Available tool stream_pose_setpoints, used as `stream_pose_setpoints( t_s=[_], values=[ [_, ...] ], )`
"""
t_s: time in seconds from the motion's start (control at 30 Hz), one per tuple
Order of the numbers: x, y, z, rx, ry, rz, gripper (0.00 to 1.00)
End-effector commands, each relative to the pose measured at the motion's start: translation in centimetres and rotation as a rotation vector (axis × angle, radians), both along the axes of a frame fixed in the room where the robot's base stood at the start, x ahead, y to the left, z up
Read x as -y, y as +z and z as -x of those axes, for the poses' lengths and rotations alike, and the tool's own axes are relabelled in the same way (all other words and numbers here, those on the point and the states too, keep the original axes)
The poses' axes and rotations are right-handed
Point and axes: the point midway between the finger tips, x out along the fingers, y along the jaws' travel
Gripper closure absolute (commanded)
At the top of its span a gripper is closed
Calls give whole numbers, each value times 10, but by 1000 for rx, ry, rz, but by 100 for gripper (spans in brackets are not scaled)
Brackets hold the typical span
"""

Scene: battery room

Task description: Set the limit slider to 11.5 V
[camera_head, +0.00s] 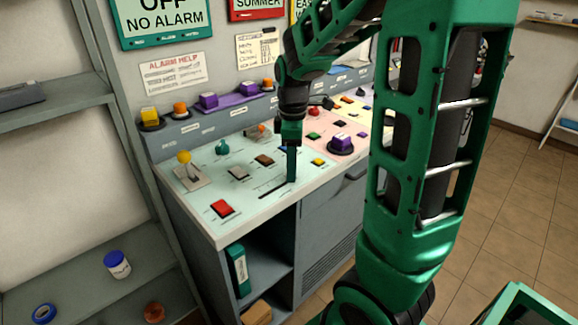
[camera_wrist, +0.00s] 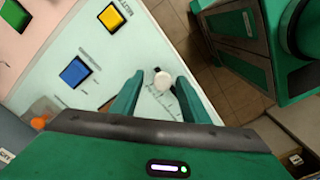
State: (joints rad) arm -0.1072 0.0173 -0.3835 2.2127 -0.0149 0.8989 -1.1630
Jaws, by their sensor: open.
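The limit slider shows in the wrist view as a round white knob (camera_wrist: 162,80) on the pale panel near its edge. Small scale marks lie beside it, too small to read. My gripper (camera_wrist: 160,77) is open, with one green finger on each side of the knob. A gap shows on both sides, so contact is not visible. In the head view my gripper (camera_head: 291,180) points down at the front of the console, at the end of a dark slot (camera_head: 272,190). The knob is hidden there.
In the wrist view a blue button (camera_wrist: 75,72) and a yellow button (camera_wrist: 111,17) lie left of the gripper. In the head view a red button (camera_head: 221,209), a yellow-topped lever (camera_head: 184,160) and a purple button (camera_head: 341,142) stand on the console.

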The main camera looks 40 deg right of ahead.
Motion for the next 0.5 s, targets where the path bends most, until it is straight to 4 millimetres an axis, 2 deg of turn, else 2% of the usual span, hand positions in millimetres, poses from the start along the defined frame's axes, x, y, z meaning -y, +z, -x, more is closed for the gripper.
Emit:
stream_pose_setpoints(
  t_s=[0.17, 0.5],
  values=[
    [0, 21, -1, 4, 1, 0, 58],
    [1, 82, -2, 4, -2, 0, 58]
  ],
)
